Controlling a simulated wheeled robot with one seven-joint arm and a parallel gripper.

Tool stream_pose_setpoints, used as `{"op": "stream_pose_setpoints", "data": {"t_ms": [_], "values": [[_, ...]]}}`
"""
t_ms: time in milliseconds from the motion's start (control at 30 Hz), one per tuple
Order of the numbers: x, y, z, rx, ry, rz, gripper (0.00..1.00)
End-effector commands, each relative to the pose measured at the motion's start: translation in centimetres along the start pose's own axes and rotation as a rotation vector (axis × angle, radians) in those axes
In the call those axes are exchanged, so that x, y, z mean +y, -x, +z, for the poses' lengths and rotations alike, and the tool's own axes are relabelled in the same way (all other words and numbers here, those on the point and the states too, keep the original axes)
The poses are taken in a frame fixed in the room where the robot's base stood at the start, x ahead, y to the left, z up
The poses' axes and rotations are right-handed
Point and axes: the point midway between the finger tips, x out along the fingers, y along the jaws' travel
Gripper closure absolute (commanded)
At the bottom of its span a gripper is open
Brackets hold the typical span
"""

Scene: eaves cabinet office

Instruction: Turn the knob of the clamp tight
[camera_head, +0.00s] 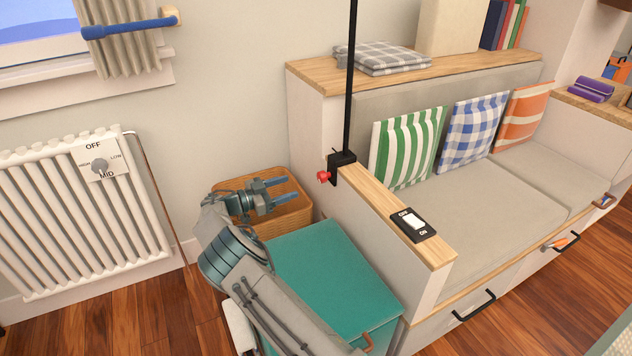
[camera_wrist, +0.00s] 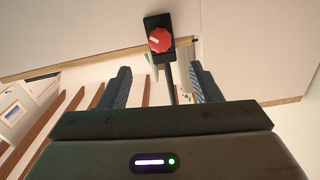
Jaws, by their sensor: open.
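The clamp (camera_head: 342,162) is a black block on the wooden top of the bench's end panel, with a black pole rising from it. Its red knob (camera_head: 323,176) faces left, toward my arm's side. In the wrist view the red knob (camera_wrist: 160,40) is above and between my fingers, with a white mark on its face. My gripper (camera_head: 282,191) is open and empty, with blue-grey fingers to the left of and slightly below the knob, apart from it. In the wrist view my gripper (camera_wrist: 161,84) has its two fingers spread wide.
A rocker switch (camera_head: 413,224) sits on the end panel's wooden top. A radiator (camera_head: 70,215) stands at left. Striped and checked cushions (camera_head: 406,148) line the bench.

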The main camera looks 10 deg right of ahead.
Motion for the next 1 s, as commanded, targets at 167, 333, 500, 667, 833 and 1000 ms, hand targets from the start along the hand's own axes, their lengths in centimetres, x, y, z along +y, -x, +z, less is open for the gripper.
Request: {"op": "stream_pose_setpoints", "data": {"t_ms": [167,333,500,667,833,1000], "values": [[0.1,-4.0,0.2,-0.001,0.002,0.004,0.43],[0.1,-7.5,0.1,-0.001,0.001,0.003,0.43],[0.1,-9.8,0.1,-0.002,0.002,0.001,0.43],[0.0,-10.7,0.0,-0.002,0.002,0.0,0.43],[0.0,-10.9,0.0,-0.002,0.002,0.0,0.43],[0.0,-10.9,0.0,-0.002,0.002,0.0,0.56]]}}
